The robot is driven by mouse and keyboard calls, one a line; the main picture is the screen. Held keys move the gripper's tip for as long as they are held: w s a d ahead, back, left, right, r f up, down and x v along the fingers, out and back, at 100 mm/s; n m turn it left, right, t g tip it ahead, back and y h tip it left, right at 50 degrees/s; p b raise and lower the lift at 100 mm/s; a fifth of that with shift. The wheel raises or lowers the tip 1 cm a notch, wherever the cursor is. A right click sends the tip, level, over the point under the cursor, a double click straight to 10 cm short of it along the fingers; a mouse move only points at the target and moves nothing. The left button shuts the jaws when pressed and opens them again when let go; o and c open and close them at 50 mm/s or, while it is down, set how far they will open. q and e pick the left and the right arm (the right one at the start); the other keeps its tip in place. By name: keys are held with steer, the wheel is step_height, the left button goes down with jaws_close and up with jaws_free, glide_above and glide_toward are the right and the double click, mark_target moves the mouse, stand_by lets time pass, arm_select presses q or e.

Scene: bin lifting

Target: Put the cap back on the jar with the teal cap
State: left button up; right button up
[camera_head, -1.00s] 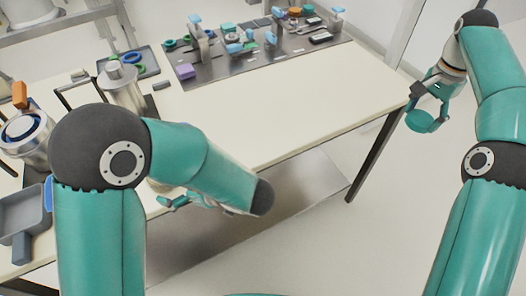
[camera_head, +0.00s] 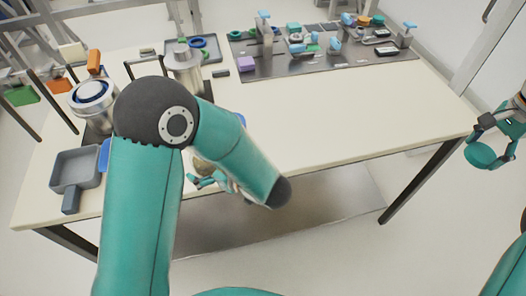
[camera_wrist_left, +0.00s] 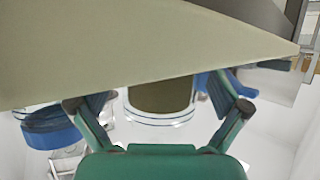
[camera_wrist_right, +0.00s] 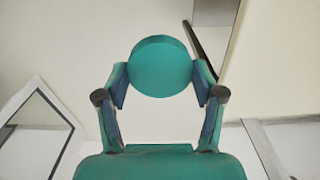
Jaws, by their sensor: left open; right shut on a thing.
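The teal cap (camera_head: 482,156) is a round disc held by my right gripper (camera_head: 488,140), out past the table's right end. In the right wrist view the cap (camera_wrist_right: 160,66) sits between both fingertips. My left gripper (camera_head: 208,182) is at the table's front edge, partly hidden by my left arm. In the left wrist view a clear jar with brown contents (camera_wrist_left: 160,97) shows between and beyond the open fingers; I cannot tell whether they touch it. Part of what looks like this jar (camera_head: 203,165) shows beside the left gripper in the head view.
On the table (camera_head: 330,130) are a grey pan (camera_head: 76,167), a metal pot with a blue ring (camera_head: 92,95), a metal canister (camera_head: 184,65), a tray (camera_head: 210,50) and a dark mat with fixtures (camera_head: 300,65).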

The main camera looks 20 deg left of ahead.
arm_select(q)
steer(key=shift+c, duration=0.3)
steer(key=c, duration=1.4)
steer(key=shift+r, duration=0.1)
arm_select(e)
step_height(320, 180, up, 2)
steer(key=shift+r+p, duration=0.15)
steer(key=shift+p, duration=1)
arm_select(q)
step_height(320, 180, up, 20)
steer(key=shift+f, duration=0.1)
steer(key=o, duration=0.7)
steer(key=c, duration=1)
steer(key=shift+c, duration=0.2)
arm_select(e)
steer(key=shift+s, duration=0.1)
